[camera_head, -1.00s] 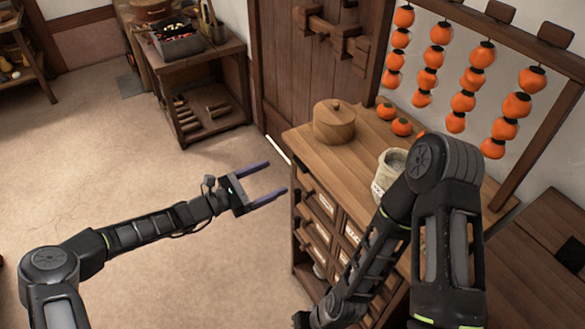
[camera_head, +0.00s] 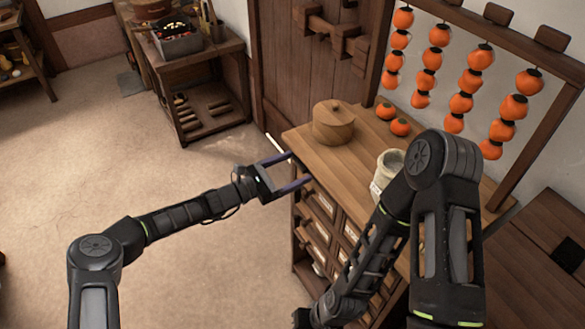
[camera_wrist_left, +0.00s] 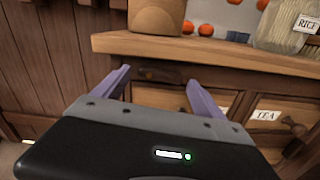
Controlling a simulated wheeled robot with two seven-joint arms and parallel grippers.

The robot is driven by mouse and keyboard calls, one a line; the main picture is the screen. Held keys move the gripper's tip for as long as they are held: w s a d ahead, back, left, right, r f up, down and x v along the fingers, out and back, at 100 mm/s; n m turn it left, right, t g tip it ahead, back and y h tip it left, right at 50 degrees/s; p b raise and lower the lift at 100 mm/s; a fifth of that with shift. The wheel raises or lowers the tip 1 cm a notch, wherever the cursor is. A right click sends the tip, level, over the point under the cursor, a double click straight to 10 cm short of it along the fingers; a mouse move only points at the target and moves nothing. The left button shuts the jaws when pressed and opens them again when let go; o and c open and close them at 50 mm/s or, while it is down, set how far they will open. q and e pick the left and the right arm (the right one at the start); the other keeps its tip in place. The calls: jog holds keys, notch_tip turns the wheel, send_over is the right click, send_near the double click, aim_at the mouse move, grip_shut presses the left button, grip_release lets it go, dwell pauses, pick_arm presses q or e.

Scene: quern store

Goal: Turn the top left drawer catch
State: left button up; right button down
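The wooden drawer cabinet (camera_head: 345,168) stands right of centre in the head view, with several labelled small drawers in its front. My left gripper (camera_head: 299,166) is open and empty, at the cabinet's upper left front corner. In the left wrist view its purple fingers (camera_wrist_left: 157,78) stand apart, with the top left drawer front between them. A small dark catch (camera_wrist_left: 153,74) shows there under the tabletop edge; whether a finger touches it I cannot tell. The lower drawer front is hidden by the gripper body. My right gripper (camera_head: 303,318) is low at the bottom edge, its fingers not clear.
The tabletop edge (camera_wrist_left: 200,50) overhangs the drawers. A drawer labelled TEA (camera_wrist_left: 268,115) with a knob is to the right.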

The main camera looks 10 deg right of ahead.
pick_arm(q)
jog(key=c, duration=1.3)
jog(key=m+b, duration=0.1)
jog(key=b, duration=0.1)
jog(key=m+b, duration=0.3)
jog(key=shift+w+f+b, duration=0.15)
jog(key=shift+f+b, duration=0.1)
jog(key=shift+b, duration=0.15)
jog(key=o, duration=1.4)
jog(key=shift+c, duration=0.2)
